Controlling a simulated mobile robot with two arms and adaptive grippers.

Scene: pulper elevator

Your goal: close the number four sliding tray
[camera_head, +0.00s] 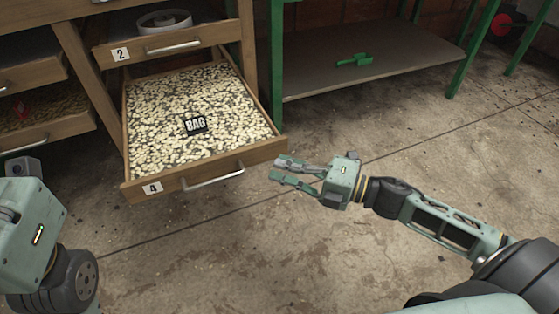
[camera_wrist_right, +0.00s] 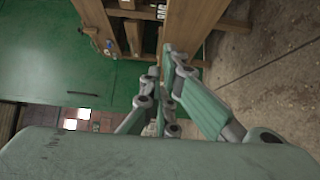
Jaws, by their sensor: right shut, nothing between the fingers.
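The number four sliding tray (camera_head: 258,157) is pulled well out of the wooden cabinet, below tray number two. It has a wooden front with a "4" label (camera_head: 152,188) and a metal bar handle (camera_head: 213,176). It is full of pale beans with a dark "BAG" tag (camera_head: 195,125) on top. My right gripper (camera_head: 275,170) is shut and empty, just beyond the right end of the tray's front. In the right wrist view its fingers (camera_wrist_right: 162,62) are close to a wooden panel; I cannot tell whether they touch it. My left gripper's housing (camera_head: 32,218) is at the left edge; its fingers are not clear.
Tray number two (camera_head: 120,55), above, is partly out and holds a pale ring (camera_head: 165,22). Other wooden trays (camera_head: 50,130) stand at the left. A green-framed table with a low shelf (camera_head: 375,65) and green scoop (camera_head: 354,60) is at the right. The concrete floor in front is clear.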

